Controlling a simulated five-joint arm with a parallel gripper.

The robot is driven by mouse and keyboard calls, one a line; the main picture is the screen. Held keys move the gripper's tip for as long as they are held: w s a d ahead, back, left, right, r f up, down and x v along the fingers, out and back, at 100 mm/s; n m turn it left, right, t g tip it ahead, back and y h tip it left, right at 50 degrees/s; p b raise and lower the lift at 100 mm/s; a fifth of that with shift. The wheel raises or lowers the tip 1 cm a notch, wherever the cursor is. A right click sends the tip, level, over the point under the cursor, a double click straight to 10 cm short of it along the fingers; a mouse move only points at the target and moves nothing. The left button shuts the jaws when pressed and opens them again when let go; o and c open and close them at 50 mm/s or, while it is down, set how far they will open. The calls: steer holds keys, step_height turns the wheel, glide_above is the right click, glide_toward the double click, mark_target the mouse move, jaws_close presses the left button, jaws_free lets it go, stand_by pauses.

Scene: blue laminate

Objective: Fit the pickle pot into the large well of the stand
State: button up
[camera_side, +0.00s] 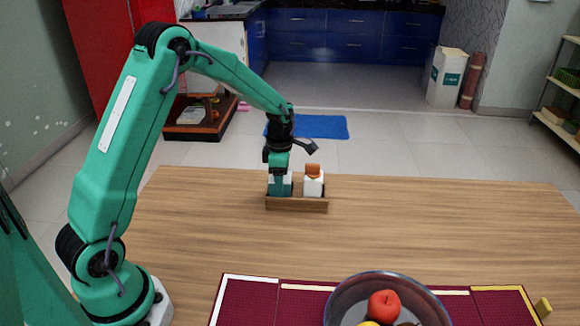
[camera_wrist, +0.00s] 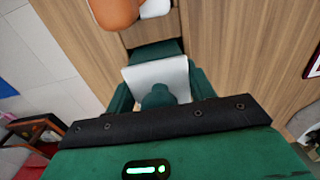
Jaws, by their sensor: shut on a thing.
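The wooden stand (camera_side: 297,206) sits on the table, its front wall facing the side camera. My gripper (camera_side: 280,186) points down over the stand's left part, its fingers green. In the wrist view my gripper (camera_wrist: 160,92) is shut on a white, square-shouldered pot (camera_wrist: 160,72) with a dark green rounded top, which I take for the pickle pot. In the side view the fingers mostly cover it and the front wall hides its lower end, so I cannot tell whether it is seated. The stand also shows in the wrist view (camera_wrist: 158,30).
A white container (camera_side: 313,187) with an orange-brown top stands in the stand's right part, close beside my gripper. It also shows in the wrist view (camera_wrist: 116,10). A fruit bowl (camera_side: 345,300) rests on a dark red mat (camera_side: 248,300) in front. The table around the stand is clear.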

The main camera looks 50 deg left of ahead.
steer(key=o, duration=1.2)
steer(key=shift+f, duration=0.1)
step_height(320, 180, up, 12)
steer(key=shift+a+r, duration=0.1)
stand_by(0.6)
